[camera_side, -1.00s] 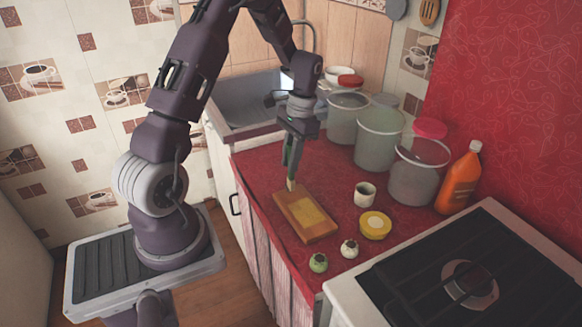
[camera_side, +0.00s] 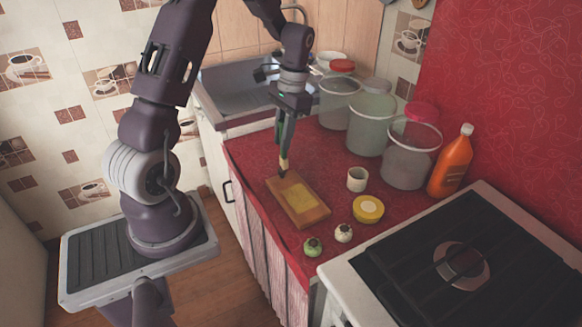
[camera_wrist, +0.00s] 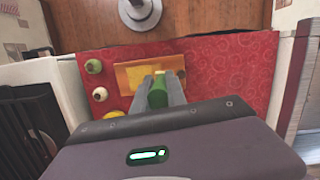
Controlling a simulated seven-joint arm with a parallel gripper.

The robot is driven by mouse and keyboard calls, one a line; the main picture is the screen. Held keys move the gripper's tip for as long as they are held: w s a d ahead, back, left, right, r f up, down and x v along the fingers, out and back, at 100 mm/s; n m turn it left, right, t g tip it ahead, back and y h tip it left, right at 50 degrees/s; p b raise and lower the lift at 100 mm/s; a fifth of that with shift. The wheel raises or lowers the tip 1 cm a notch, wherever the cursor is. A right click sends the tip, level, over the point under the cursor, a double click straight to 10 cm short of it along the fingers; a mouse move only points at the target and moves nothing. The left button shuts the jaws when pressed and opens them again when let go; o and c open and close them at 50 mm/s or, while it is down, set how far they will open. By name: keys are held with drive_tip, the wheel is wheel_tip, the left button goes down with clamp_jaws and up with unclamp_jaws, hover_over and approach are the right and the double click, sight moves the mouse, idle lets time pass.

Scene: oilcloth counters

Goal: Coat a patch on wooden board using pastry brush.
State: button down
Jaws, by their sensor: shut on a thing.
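My gripper (camera_side: 286,138) is shut on the pastry brush (camera_side: 284,161), which hangs with its bristles down at the far end of the wooden board (camera_side: 312,217). In the side view a small dark spot shows at the brush tip, and I cannot tell whether the tip touches the wood. The board lies flat on the red counter, with a lighter yellow patch (camera_side: 301,197) on its top.
A pale cup (camera_side: 357,180), yellow-lidded jar (camera_side: 368,209), white round item (camera_side: 343,233) and green round item (camera_side: 312,246) stand near the board. Large canisters (camera_side: 405,158) and an orange bottle (camera_side: 452,162) line the back. The stove (camera_side: 460,265) is at right, the sink (camera_side: 235,92) behind.

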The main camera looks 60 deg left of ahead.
sight(286, 159)
drive_tip(key=shift+f, duration=0.1)
drive_tip(key=shift+f, duration=4)
drive_tip(key=shift+d+r, duration=0.35)
drive_tip(key=shift+d, duration=0.2)
drive_tip(key=shift+d+f, duration=0.15)
drive_tip(key=shift+d, duration=0.6)
drive_tip(key=shift+d+f, duration=0.1)
drive_tip(key=shift+d, duration=0.6)
drive_tip(key=shift+a, duration=1.85)
drive_tip(key=shift+a+r, duration=0.15)
drive_tip(key=shift+r, duration=3.85)
